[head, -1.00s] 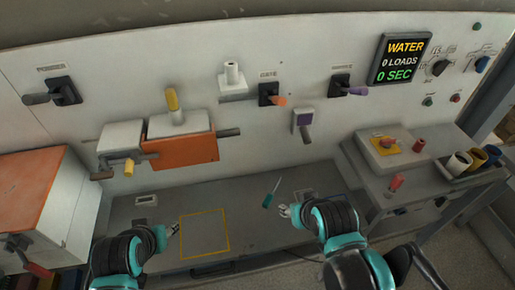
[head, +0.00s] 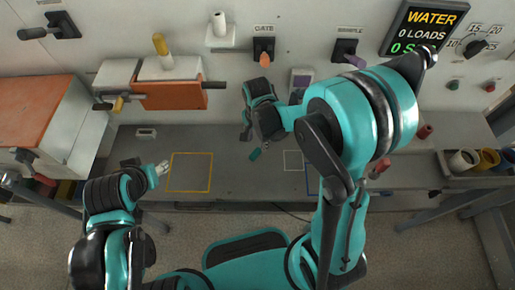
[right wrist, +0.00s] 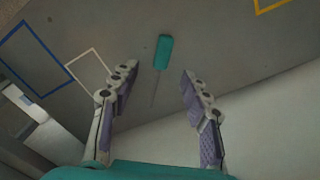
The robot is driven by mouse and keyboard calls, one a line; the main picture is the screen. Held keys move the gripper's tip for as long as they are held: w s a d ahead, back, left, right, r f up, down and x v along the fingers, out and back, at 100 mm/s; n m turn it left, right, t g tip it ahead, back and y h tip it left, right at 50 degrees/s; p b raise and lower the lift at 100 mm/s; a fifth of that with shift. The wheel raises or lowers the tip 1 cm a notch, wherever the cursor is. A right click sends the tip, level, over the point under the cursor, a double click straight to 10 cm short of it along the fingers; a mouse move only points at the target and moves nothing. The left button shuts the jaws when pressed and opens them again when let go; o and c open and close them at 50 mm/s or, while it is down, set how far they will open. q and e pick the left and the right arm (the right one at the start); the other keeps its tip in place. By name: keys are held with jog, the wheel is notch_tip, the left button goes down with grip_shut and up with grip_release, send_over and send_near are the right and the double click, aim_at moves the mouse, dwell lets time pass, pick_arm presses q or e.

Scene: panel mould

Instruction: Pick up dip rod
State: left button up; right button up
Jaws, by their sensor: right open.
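The dip rod lies on the grey bench top, with a teal handle and a thin grey shaft. In the head view only its teal handle (head: 255,154) shows clearly, just below my right gripper (head: 247,133). In the right wrist view the dip rod (right wrist: 162,54) lies beyond the fingertips, its shaft pointing back between the fingers. My right gripper (right wrist: 160,83) is open and empty above it. My left gripper (head: 162,168) is at the left, over the bench near the yellow square, apart from the rod; its finger gap is too small to tell.
A yellow outlined square (head: 190,188) is marked on the bench left of the rod, and a white outline (head: 294,161) right of it. The panel with the gate lever (head: 263,50) rises behind. An orange-lidded hopper (head: 172,95) juts out at the left.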

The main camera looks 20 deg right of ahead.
aim_at(257, 151)
notch_tip(257, 151, down, 3)
jog(key=shift+b, duration=0.65)
jog(key=f+b, duration=0.1)
jog(key=f, duration=0.2)
jog(key=f+b, duration=0.1)
jog(key=f, duration=0.1)
jog(key=shift+w+d+f+b, duration=0.1)
jog(key=shift+w+b, duration=0.25)
jog(key=shift+c, duration=0.7)
grip_shut()
